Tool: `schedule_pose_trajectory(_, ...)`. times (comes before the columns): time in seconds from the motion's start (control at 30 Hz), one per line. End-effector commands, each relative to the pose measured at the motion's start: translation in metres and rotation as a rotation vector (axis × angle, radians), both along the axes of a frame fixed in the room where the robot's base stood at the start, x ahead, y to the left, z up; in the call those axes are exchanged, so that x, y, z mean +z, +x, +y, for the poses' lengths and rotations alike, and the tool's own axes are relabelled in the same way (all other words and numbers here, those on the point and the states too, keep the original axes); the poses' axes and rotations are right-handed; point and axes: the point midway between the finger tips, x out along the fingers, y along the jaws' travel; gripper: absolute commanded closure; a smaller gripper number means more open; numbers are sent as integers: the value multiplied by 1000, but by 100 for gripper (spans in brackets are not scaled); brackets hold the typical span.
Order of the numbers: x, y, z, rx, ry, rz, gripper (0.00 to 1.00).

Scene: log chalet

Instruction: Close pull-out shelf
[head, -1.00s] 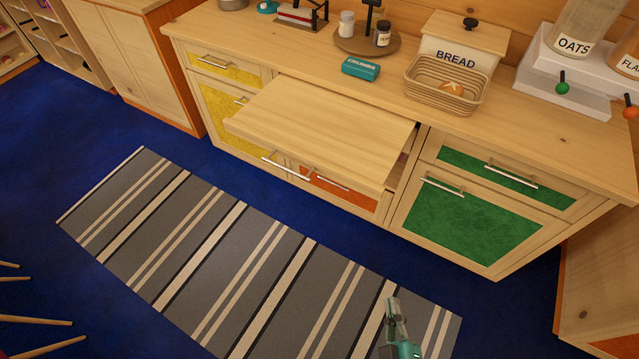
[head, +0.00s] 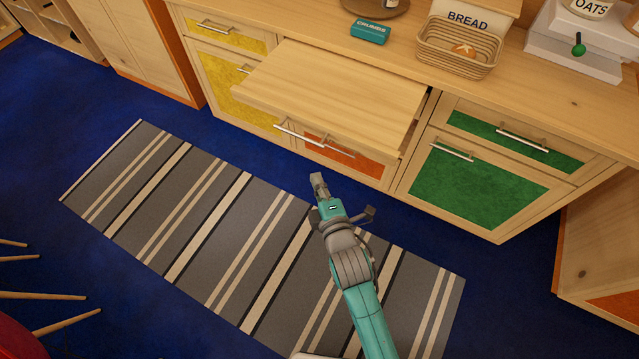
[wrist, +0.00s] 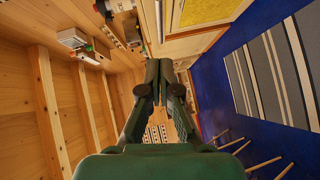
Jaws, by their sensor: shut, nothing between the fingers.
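The pull-out shelf (head: 335,92) is a pale wooden board that sticks out from the counter's front in the head view. A metal bar handle (head: 298,134) is on its front edge. My gripper (head: 317,178) is shut and empty, in front of the shelf and apart from it in the picture, below the handle. In the wrist view my gripper's fingers (wrist: 158,85) are together. The shelf cannot be clearly made out in the wrist view.
Yellow doors (head: 229,85), an orange drawer (head: 345,155) and green doors (head: 478,182) flank or sit below the shelf. A bread basket (head: 458,47) and teal crumbs box (head: 370,32) stand on the counter. A striped rug (head: 215,220) covers the floor in front.

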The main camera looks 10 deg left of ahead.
Motion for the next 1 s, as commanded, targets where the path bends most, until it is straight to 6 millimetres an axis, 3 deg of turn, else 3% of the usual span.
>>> schedule_pose_trajectory(0.37,-8,61,29,-1,1,-2,100)
schedule_pose_trajectory(0.5,-12,77,20,-4,3,0,100)
schedule_pose_trajectory(0.7,-15,91,15,-3,2,-1,100)
schedule_pose_trajectory(1.0,-16,94,13,-2,2,-1,100)
